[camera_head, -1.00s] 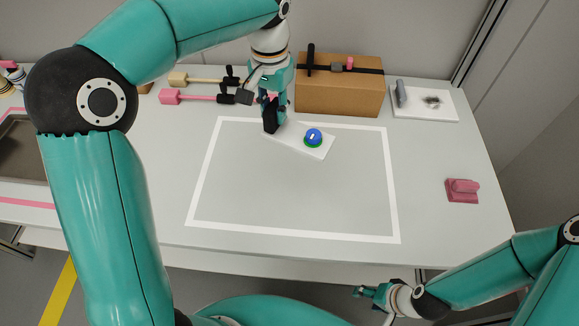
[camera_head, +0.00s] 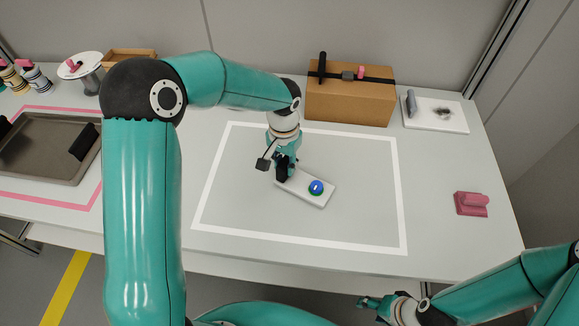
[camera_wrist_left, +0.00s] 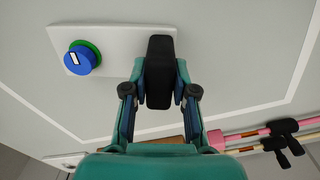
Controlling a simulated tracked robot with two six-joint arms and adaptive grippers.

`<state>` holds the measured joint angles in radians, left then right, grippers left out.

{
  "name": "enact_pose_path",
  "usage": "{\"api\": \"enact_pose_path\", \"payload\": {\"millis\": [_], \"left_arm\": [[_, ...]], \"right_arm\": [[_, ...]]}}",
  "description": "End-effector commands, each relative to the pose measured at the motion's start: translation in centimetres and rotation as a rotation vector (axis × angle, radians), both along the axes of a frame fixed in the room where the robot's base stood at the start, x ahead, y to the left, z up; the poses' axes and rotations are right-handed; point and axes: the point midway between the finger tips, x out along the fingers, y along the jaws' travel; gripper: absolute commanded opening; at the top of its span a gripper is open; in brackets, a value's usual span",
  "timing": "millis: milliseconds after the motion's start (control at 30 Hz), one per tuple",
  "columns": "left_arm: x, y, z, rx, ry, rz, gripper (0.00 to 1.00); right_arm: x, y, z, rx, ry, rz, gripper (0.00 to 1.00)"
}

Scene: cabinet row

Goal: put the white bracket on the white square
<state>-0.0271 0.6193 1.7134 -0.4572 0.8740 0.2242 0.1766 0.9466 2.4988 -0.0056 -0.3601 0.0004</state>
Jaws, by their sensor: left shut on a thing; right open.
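The white bracket (camera_head: 308,195) is a flat white plate with a blue knob (camera_head: 316,188) in a green ring and a black upright grip. It lies inside the white square (camera_head: 250,233), a white outline taped on the table. My left gripper (camera_head: 282,173) is shut on the black grip; the left wrist view shows the grip (camera_wrist_left: 159,70) between the fingers, with the plate (camera_wrist_left: 120,42) beyond. I cannot tell whether the plate touches the table. My right gripper (camera_head: 372,303) is open and empty in front of the table, at the bottom of the head view.
A brown box (camera_head: 350,103) with a black strap stands behind the outline. A white plate with a grey grip (camera_head: 440,113) is at the back right, a pink block (camera_head: 472,203) at the right. A dark tray (camera_head: 45,150) lies left. Most of the outlined area is bare.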

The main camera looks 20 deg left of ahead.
Motion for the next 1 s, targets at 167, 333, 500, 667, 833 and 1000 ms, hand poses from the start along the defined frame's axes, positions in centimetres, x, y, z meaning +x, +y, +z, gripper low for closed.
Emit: {"api": "enact_pose_path", "payload": {"millis": [167,333,500,667,833,1000], "left_arm": [[0.0,0.0,-1.2,0.0,-0.003,0.0,0.0],[0.1,0.0,-1.2,0.0,-0.003,-0.001,0.0],[0.0,-0.1,-1.2,0.0,0.0,-0.001,0.52],[0.0,-0.1,-1.2,0.0,0.0,-0.002,0.52],[0.0,-0.1,-1.0,0.0,-0.001,-0.002,0.52],[0.2,-0.1,0.6,-0.001,-0.005,-0.001,0.52]], "right_arm": [[0.0,0.0,0.1,0.0,0.0,0.0,0.57],[0.0,0.0,0.1,0.0,0.0,0.0,0.57],[0.0,0.0,0.0,0.0,0.0,0.0,0.57],[0.0,0.0,0.0,0.0,0.0,0.0,0.57],[0.0,0.0,0.0,0.0,0.0,0.0,0.57],[0.0,0.0,0.0,0.0,0.0,0.0,0.57]]}}
